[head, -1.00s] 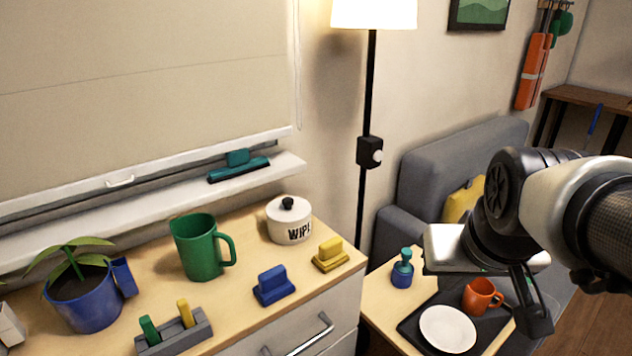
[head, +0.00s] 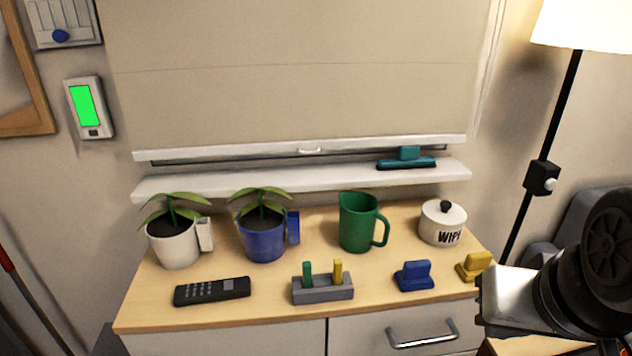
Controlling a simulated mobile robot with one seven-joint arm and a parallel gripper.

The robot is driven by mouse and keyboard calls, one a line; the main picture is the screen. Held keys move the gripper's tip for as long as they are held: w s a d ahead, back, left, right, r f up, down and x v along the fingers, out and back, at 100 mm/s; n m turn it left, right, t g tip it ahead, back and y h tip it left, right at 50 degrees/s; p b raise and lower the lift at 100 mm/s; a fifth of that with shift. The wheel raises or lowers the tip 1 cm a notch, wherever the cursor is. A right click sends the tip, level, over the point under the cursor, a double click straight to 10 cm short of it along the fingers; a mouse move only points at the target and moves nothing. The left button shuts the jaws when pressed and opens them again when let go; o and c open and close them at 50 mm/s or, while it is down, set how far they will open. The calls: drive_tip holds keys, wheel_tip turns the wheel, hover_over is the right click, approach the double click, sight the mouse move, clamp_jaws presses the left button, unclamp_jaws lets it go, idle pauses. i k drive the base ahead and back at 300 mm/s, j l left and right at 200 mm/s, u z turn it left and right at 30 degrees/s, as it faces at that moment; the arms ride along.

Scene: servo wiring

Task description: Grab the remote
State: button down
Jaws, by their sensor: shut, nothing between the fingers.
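A white plant pot (head: 173,245), a blue plant pot (head: 263,238), a green jug (head: 357,224) and a white WIPE jar (head: 441,228) stand behind. A grey holder (head: 322,290), a blue block (head: 414,277) and a yellow block (head: 472,268) are right of the remote. A lamp stands right.

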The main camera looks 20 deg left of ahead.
sight(203, 291)
drive_tip(key=u, duration=1.65)
drive_tip(key=i+j+z, duration=0.15)
drive_tip(key=j, duration=0.15)
drive_tip(key=i+j+z, duration=0.15)
drive_tip(key=j, duration=0.15)
